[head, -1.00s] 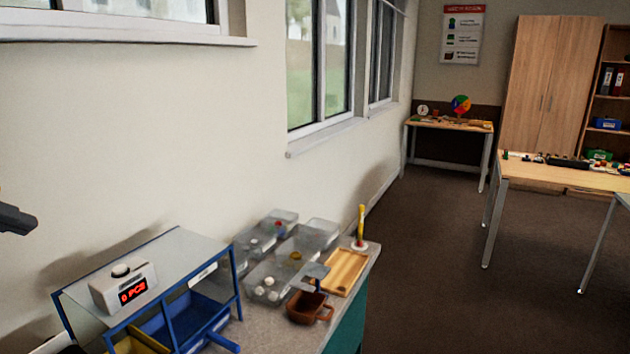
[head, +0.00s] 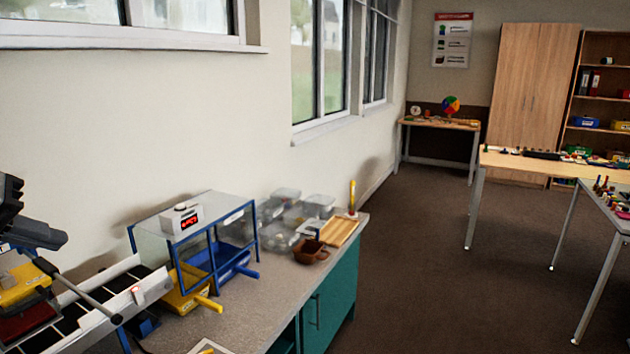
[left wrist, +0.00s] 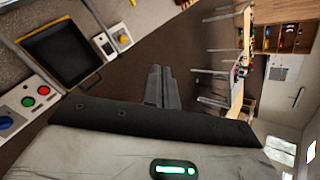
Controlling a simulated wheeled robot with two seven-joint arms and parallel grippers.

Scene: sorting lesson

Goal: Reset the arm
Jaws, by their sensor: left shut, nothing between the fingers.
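My left gripper (head: 52,236) is at the left edge of the head view, dark and raised in front of the wall, above the conveyor end of the counter. In the left wrist view its two dark fingers (left wrist: 163,88) lie together with nothing between them. They point over the brown floor and touch nothing that I can see. Most of the left arm is out of the head view. My right gripper shows in neither view.
A conveyor (head: 85,300) and a blue-framed sorting box (head: 205,240) stand on the counter. Clear bins (head: 278,238), a brown cup (head: 308,250) and a wooden tray (head: 340,232) are beyond. The wrist view shows a black tray (left wrist: 62,52) and a button panel (left wrist: 28,105). Open floor (head: 400,290) lies right.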

